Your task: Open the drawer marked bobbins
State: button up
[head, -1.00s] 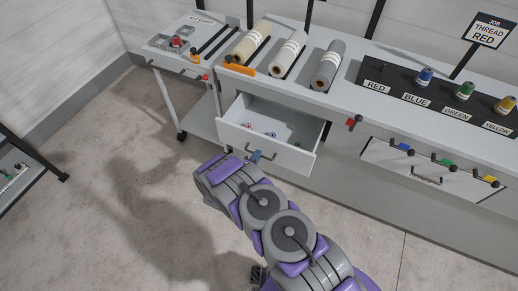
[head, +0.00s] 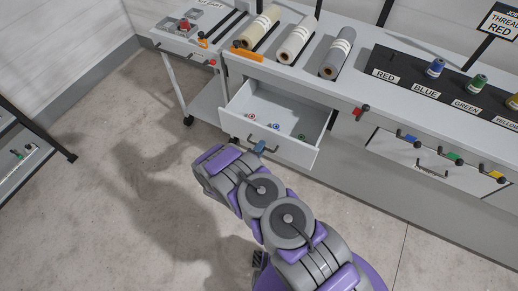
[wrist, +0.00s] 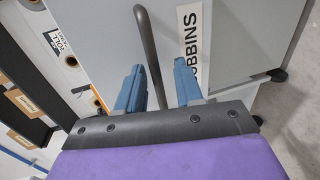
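The drawer marked bobbins (head: 268,135) stands pulled out of the white bench in the head view, with several small bobbins (head: 275,126) inside. In the wrist view its grey front (wrist: 245,40) carries the BOBBINS label (wrist: 190,35), partly covered by a finger. The dark bar handle (wrist: 147,45) runs down between my two blue fingers. My gripper (wrist: 158,88) is open, its fingers apart on either side of the handle, with a gap visible on the right side. In the head view, my gripper (head: 260,147) is at the drawer front, at the handle.
Another drawer front (head: 420,160) is at right, below levers with blue, green and yellow knobs. A cart (head: 185,45) is at left and a dark-framed shelf (head: 30,150) at far left.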

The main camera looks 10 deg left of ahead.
jog(key=p+v, duration=0.3)
jog(key=v, duration=1.4)
jog(key=shift+s+a, duration=0.15)
